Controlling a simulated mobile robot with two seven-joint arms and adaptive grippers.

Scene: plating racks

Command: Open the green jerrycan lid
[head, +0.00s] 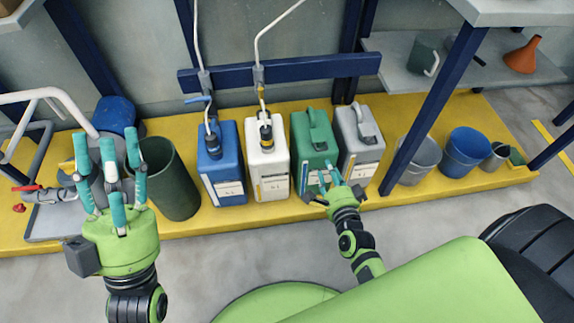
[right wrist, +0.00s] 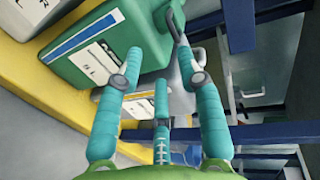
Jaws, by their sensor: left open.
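The green jerrycan (head: 309,155) stands upright on the yellow platform, between a white and a grey jerrycan, with its handle on top. I cannot make out its lid clearly. My right gripper (head: 328,178) is in front of the can's lower front, its teal fingers apart. In the right wrist view the green jerrycan (right wrist: 92,45) fills the upper left, tilted in the picture, beside the spread fingers (right wrist: 160,68). Nothing shows between them; I cannot tell whether they touch the can. My left gripper (head: 110,160) is open and empty at the left, fingers pointing up.
The blue jerrycan (head: 228,165) and white jerrycan (head: 268,160) have hoses on top. The grey jerrycan (head: 366,150) stands close on the green one's right. A dark green bin (head: 170,185) stands left. A blue post (head: 432,105) rises right of the cans, beside several buckets.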

